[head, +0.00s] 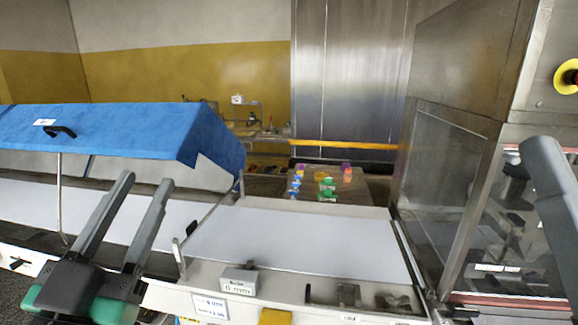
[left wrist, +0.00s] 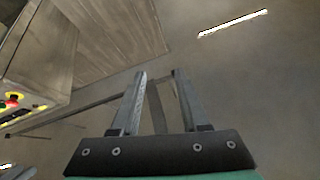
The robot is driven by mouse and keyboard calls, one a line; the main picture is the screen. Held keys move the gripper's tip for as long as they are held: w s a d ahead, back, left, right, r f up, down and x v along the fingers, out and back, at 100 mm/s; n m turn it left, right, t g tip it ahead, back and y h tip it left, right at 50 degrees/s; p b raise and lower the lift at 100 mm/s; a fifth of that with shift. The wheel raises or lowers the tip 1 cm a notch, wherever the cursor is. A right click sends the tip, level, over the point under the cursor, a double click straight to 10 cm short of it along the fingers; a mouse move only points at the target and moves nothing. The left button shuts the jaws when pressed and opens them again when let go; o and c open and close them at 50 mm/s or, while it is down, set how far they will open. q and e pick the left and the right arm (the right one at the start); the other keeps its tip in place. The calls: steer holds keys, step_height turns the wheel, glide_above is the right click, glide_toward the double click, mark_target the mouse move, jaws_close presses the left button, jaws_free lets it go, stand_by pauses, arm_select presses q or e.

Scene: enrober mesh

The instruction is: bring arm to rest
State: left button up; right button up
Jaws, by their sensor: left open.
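My left gripper (head: 145,180) is at the lower left of the head view, its two dark grey fingers spread apart and pointing up. It is open and empty, in front of the white belt and below the blue cover. The left wrist view also shows the two fingers (left wrist: 160,74) apart, with nothing between them. A grey bar (head: 556,190) at the right edge of the head view looks like part of my right arm or gripper. Whether its jaws are open is not visible.
A blue cover (head: 110,130) hangs over the belt on the left. The white belt (head: 295,240) in the middle is bare. Small coloured items (head: 327,186) stand on a surface behind it.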

arm_select(q)
steer(key=s+a+r+n+t+p, duration=0.1)
steer(key=s+r+n+t+p, duration=0.2)
steer(key=s+r, duration=0.75)
step_height(320, 180, up, 35)
steer(key=p, duration=3.5)
step_height(320, 180, down, 61)
steer(key=b, duration=6)
steer(key=shift+s+y+b, duration=0.2)
steer(key=shift+y+b, duration=0.1)
steer(key=shift+b, duration=0.1)
